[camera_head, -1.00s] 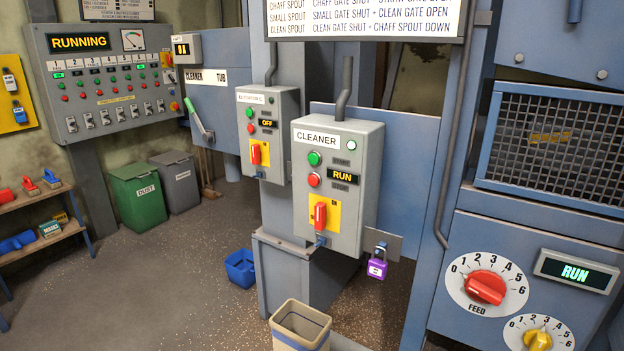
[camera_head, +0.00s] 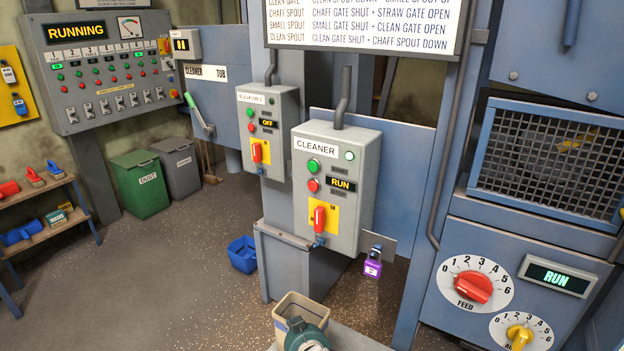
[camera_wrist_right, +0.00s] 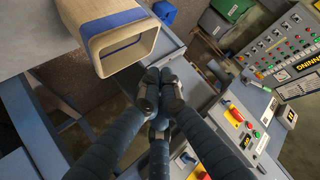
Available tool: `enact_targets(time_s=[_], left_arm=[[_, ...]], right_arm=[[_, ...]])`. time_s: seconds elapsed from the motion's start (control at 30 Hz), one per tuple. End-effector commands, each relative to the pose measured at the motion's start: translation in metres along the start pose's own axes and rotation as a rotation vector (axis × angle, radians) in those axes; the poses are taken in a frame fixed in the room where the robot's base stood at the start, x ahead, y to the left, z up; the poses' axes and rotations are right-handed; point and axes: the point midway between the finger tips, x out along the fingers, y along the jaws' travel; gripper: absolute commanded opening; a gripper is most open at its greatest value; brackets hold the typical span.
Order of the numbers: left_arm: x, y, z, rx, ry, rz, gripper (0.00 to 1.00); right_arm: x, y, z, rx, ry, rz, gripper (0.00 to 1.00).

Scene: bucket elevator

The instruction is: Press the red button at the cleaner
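The grey cleaner box (camera_head: 338,215), labelled CLEANER, hangs in the middle of the head view. Its red button (camera_head: 313,185) is on the left of its face, below a green button (camera_head: 313,165) and beside a display reading RUN (camera_head: 341,185). A red rotary handle (camera_head: 320,219) sits on a yellow plate below. My right gripper (camera_wrist_right: 160,92) shows in the right wrist view with its fingers together and nothing visible between them. It is apart from the red button. My left gripper is not in view.
A beige bin (camera_head: 291,309) with a blue band stands below the cleaner box; it also shows in the wrist view (camera_wrist_right: 110,25). The elevator box (camera_head: 267,140) reads OFF, to the left. A purple padlock (camera_head: 373,266) hangs at the cleaner's lower right. The feed dial (camera_head: 473,287) is farther right.

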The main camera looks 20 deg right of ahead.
Motion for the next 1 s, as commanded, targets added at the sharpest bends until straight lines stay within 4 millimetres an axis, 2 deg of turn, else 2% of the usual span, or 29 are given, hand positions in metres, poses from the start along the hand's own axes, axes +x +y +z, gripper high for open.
enact_targets(time_s=[0.03, 0.2, 0.3, 0.43, 0.5, 0.63, 1.0], left_arm=[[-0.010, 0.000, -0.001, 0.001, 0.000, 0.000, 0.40], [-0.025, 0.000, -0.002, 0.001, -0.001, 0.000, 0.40], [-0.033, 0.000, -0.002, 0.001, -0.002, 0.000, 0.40], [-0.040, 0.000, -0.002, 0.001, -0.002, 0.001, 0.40], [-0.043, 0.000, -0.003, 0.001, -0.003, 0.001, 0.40], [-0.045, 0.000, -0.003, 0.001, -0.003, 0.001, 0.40], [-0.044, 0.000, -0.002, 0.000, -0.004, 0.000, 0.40]], right_arm=[[-0.008, -0.016, -0.042, 0.031, 0.050, -0.013, 0.00], [-0.037, -0.052, -0.152, 0.142, 0.193, -0.047, 0.00], [-0.058, -0.068, -0.208, 0.204, 0.269, -0.069, 0.00], [-0.084, -0.083, -0.263, 0.271, 0.346, -0.094, 0.00], [-0.094, -0.088, -0.283, 0.297, 0.375, -0.105, 0.00], [-0.105, -0.092, -0.303, 0.325, 0.406, -0.116, 0.00], [-0.107, -0.093, -0.307, 0.331, 0.413, -0.119, 0.00]])
